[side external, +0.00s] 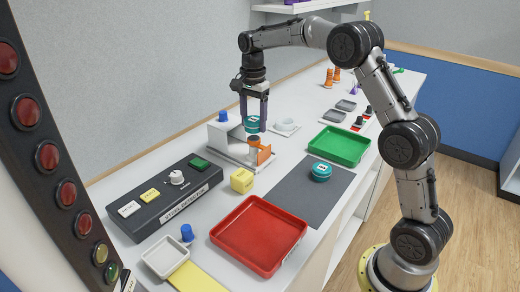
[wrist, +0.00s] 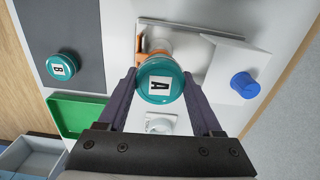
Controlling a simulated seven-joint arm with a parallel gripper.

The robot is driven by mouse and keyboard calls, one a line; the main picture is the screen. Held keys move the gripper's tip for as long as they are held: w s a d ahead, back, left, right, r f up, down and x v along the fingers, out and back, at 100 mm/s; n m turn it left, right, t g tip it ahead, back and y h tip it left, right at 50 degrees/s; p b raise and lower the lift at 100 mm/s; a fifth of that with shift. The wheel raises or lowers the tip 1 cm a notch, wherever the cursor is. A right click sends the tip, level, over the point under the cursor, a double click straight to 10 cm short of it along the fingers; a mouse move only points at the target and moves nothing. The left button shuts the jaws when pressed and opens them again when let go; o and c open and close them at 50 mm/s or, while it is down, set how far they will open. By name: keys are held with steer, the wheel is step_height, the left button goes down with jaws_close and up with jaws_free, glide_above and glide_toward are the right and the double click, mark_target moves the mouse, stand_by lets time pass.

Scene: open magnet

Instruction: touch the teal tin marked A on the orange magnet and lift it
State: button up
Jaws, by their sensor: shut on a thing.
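The teal tin marked A (wrist: 160,84) is held between the two dark fingers of my gripper (wrist: 163,88), its A label facing the wrist camera. In the side external view, my gripper (side external: 254,107) points down with the tin (side external: 252,125) at its fingertips, above the magnet stand. The orange magnet (side external: 262,153) shows on the white stand (side external: 226,149), just below the tin. In the wrist view only a bit of orange (wrist: 140,47) shows behind the tin. I cannot tell whether the tin touches the magnet post.
A second teal tin, marked B (wrist: 63,67), sits on the dark mat (side external: 290,190). A blue knob (wrist: 245,85) tops the stand's block.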

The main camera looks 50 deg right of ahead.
steer(key=shift+r, duration=3.05)
